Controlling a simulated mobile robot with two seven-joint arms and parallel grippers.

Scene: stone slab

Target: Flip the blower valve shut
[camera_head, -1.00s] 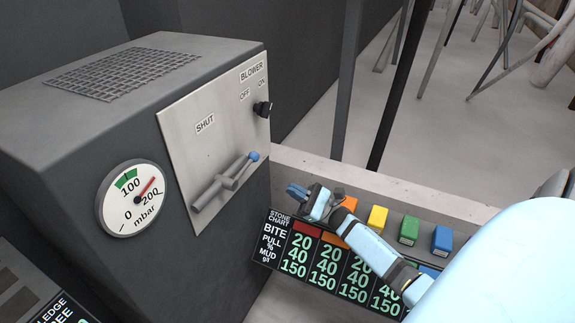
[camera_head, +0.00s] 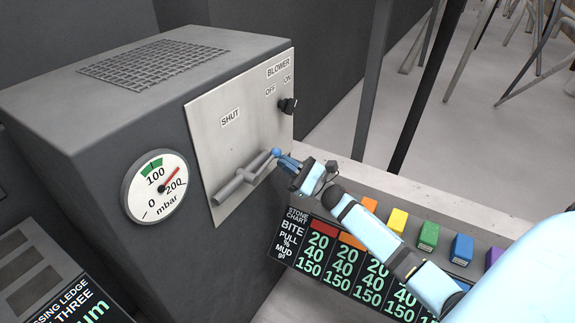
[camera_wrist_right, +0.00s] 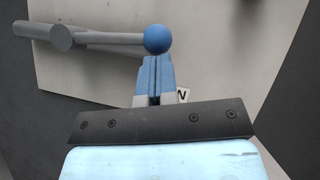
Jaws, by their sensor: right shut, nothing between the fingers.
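The blower valve (camera_head: 240,180) is a grey lever on the pale metal panel (camera_head: 215,125) of a dark grey box. Its handle lies along the pipe, pointing right, and ends in a blue ball (camera_head: 276,153). My left gripper is not in view.
A blower knob (camera_head: 288,105) with OFF and ON labels is at the panel's upper right. A pressure gauge (camera_head: 160,187) is on the box's front.

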